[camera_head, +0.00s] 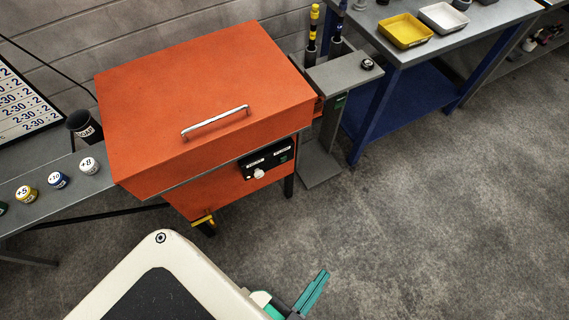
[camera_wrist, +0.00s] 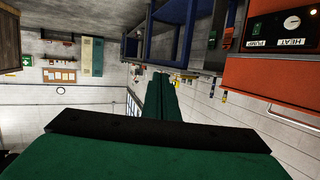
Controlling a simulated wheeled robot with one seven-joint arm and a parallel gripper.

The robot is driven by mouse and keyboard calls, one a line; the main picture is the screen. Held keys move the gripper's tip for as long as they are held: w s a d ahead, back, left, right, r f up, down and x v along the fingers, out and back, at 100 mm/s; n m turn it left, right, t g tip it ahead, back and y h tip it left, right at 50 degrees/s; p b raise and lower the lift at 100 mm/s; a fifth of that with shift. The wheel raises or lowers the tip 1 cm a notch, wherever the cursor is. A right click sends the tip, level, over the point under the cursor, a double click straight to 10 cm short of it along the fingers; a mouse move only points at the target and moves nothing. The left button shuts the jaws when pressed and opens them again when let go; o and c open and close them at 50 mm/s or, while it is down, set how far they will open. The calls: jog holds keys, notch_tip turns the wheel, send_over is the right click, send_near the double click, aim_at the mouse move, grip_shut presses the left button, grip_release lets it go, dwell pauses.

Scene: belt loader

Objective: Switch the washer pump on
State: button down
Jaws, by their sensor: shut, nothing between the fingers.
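The washer is an orange box (camera_head: 205,100) with a closed lid and a bar handle. On its front is a black control panel (camera_head: 266,160), also at the top right of the wrist view (camera_wrist: 272,30). There a white round knob (camera_wrist: 292,22) sits by the HEAT label, and a small green control (camera_wrist: 257,29) sits by the PUMP label. The control's exact position is too small to tell. In the head view the white knob (camera_head: 259,174) is at the panel's left. My gripper (camera_head: 318,285) is shut and empty, low in front of the washer and apart from the panel.
A grey bench (camera_head: 50,180) with several labelled jars stands left of the washer. A grey pedestal (camera_head: 328,130) and a blue table (camera_head: 400,105) with yellow and white trays stand to the right. A yellow handle (camera_head: 204,220) sticks out below the washer. The floor at right is clear.

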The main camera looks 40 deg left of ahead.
jog(key=w+a+f+m+g+y, duration=0.2)
jog(key=w+a+f, duration=0.1)
jog(key=w+f, duration=0.4)
jog(key=w+a+f+m+g+y, duration=0.1)
jog(key=w+a+f+m+g, duration=0.2)
jog(key=w+f, duration=0.35)
jog(key=w+a+r+g+y, duration=0.1)
jog(key=w+a+g+y, duration=0.2)
jog(key=a, duration=0.4)
jog(key=w+a+r+g+y, duration=0.1)
jog(key=w+a+g+y, duration=0.2)
jog(key=w+a, duration=0.3)
jog(key=shift+a+r+n+g, duration=0.3)
jog(key=shift+a+r, duration=0.1)
jog(key=shift+a, duration=0.8)
send_near(281, 161)
jog(key=shift+x, duration=2.6)
